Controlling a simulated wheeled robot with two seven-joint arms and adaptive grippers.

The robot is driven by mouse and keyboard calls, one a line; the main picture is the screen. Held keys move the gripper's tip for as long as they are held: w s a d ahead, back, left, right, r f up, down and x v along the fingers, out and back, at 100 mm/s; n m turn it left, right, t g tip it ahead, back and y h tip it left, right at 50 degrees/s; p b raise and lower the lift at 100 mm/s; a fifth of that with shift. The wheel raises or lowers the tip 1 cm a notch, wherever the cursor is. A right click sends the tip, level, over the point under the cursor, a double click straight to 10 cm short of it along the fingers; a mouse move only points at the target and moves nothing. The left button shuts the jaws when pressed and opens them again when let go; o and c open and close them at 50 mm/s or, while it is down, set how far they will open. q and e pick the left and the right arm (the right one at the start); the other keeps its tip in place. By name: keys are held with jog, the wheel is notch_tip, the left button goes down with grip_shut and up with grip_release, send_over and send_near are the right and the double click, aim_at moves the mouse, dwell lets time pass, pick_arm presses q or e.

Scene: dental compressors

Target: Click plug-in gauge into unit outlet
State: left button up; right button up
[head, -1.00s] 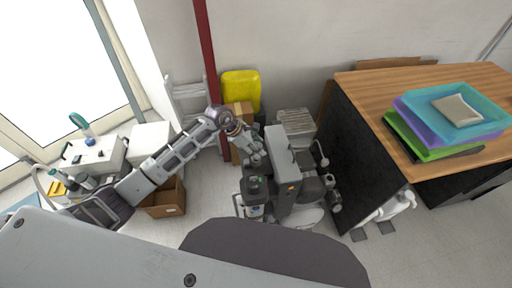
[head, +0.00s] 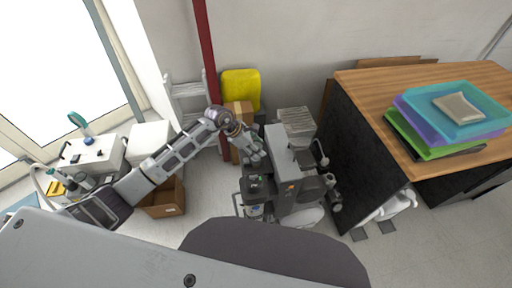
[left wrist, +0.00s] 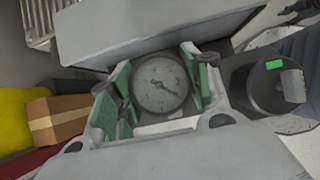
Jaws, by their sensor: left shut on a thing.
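The round plug-in gauge (left wrist: 160,84), with a pale dial and dark needle, sits between the green-padded fingers of my left gripper (left wrist: 158,92) in the left wrist view. The gripper is shut on it. In the head view my left gripper (head: 254,156) is over the left side of the grey compressor unit (head: 286,162). The gauge is too small to make out there. A dark round part (left wrist: 268,86) with a green label lies right of the gripper in the left wrist view. I cannot make out the outlet or tell whether the gauge touches it. My right gripper is not in view.
A wooden desk (head: 360,88) with stacked trays (head: 455,112) stands at the right. A yellow container (head: 240,88) and a cardboard box (head: 238,112) stand behind the unit. An open brown box (head: 165,200) is on the floor at the left, below my arm.

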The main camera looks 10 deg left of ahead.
pick_arm(q)
jog(key=shift+f, duration=0.1)
jog(key=shift+f+b, duration=0.4)
jog(key=shift+f, duration=0.2)
jog(key=o, duration=1.2)
jog(key=shift+c, duration=0.2)
jog(key=v, duration=1.2)
